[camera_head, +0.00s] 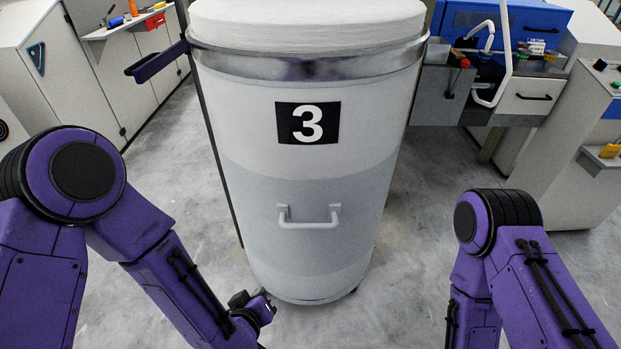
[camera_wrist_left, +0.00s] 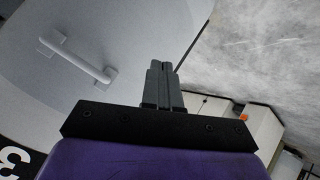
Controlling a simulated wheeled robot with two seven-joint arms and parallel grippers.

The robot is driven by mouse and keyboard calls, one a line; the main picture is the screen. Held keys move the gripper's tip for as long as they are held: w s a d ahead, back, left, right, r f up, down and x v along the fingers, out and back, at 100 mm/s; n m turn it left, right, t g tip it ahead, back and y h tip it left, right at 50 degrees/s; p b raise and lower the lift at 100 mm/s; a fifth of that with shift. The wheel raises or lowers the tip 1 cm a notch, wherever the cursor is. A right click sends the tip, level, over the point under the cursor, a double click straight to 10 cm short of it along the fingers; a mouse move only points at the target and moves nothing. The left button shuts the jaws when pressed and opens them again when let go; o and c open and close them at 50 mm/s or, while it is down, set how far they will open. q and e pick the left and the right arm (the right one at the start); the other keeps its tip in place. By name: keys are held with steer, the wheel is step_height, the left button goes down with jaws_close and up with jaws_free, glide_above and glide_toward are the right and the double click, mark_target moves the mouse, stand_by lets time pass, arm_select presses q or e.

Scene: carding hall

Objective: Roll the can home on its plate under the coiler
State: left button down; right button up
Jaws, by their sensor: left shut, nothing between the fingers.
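The can (camera_head: 315,200) is a tall grey-white drum marked with a black number 3 panel. It stands upright on the floor right in front of me, its white fill (camera_head: 305,22) above a shiny metal rim. A light U-shaped handle (camera_head: 309,222) sits on its near side and also shows in the left wrist view (camera_wrist_left: 75,58). My left gripper (camera_wrist_left: 160,80) is shut and empty, beside the can and apart from the handle. In the head view it is small and low by the can's base (camera_head: 258,297). My right gripper is out of view. I cannot make out the plate.
A blue-topped machine (camera_head: 530,22) with white hoses stands behind right. Pale cabinets (camera_head: 85,65) with a tool shelf (camera_head: 128,22) stand at left. A dark bar (camera_head: 158,62) juts out left of the can. Grey floor (camera_head: 175,160) is clear on both sides.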

arm_select(q)
steer(key=w+d+r+m+t+h+b, duration=0.15)
steer(key=d+r+t, duration=0.25)
steer(key=d+r, duration=0.45)
steer(key=d+r+m+t+b, duration=0.25)
steer(key=d+r, duration=0.25)
steer(key=r, duration=0.7)
steer(key=w+a+m+t+y, duration=0.1)
steer(key=w+a+y, duration=0.1)
steer(key=w, duration=0.7)
steer(key=shift+r+m+b, duration=0.25)
steer(key=shift+m+b, duration=0.05)
steer(key=shift+b, duration=0.15)
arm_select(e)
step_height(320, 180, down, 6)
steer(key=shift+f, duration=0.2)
arm_select(q)
steer(key=shift+a+y, duration=0.1)
steer(key=shift+y, duration=0.15)
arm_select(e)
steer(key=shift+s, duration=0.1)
